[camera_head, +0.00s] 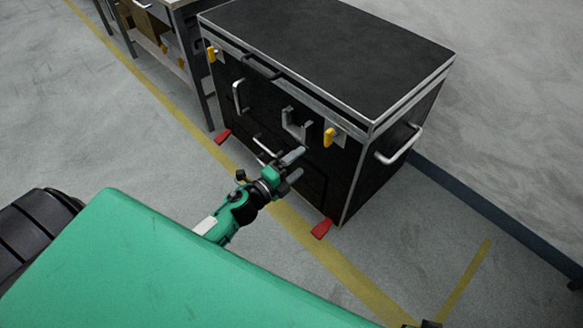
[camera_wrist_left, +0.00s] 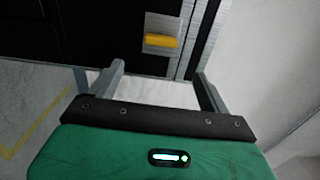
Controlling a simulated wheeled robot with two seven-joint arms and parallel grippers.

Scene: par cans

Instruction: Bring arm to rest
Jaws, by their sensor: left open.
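My left gripper (camera_head: 294,167) is open and empty in front of the black case's front face, at the middle of the head view. The left wrist view shows its two grey fingers (camera_wrist_left: 160,82) spread apart with nothing between them. Beyond them is the dark case front with a yellow latch (camera_wrist_left: 161,41). The large black case (camera_head: 330,50) has a closed lid with metal edging. A yellow latch (camera_head: 329,137) also shows on its front in the head view. My right gripper is not clearly visible.
Red pedals (camera_head: 322,228) stick out at the case's base. A silver handle (camera_head: 399,146) juts from its right side. A shelf unit (camera_head: 160,45) stands at the upper left. A dark wall base (camera_head: 490,210) runs on the right. Floor left of the yellow line is clear.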

